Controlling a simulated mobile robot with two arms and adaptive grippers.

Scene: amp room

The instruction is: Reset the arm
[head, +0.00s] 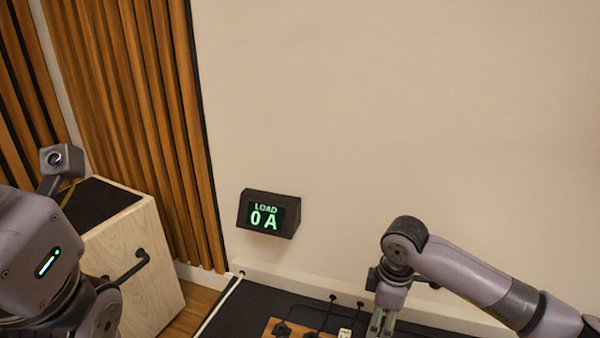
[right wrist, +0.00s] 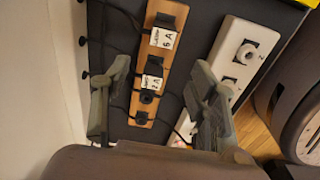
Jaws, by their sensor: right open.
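My right gripper (head: 382,322) is at the lower right of the head view, over the dark tabletop and by the wall. In the right wrist view my right gripper (right wrist: 160,78) has its two fingers spread wide, with nothing held. A wooden socket strip (right wrist: 147,104) lies below and between the fingers. It carries black plugs with white tags, one reading 6 A (right wrist: 162,38) and another 2 A (right wrist: 152,82). My left arm shows at the left edge of the head view; its fingers are not visible.
A wall display (head: 268,214) reads "LOAD 0 A". A white socket strip (right wrist: 231,62) lies right of the wooden one. Black cables run across the dark tabletop (head: 245,308). A pale wooden cabinet (head: 150,275) with a black handle stands at left, before slatted wall panels (head: 130,90).

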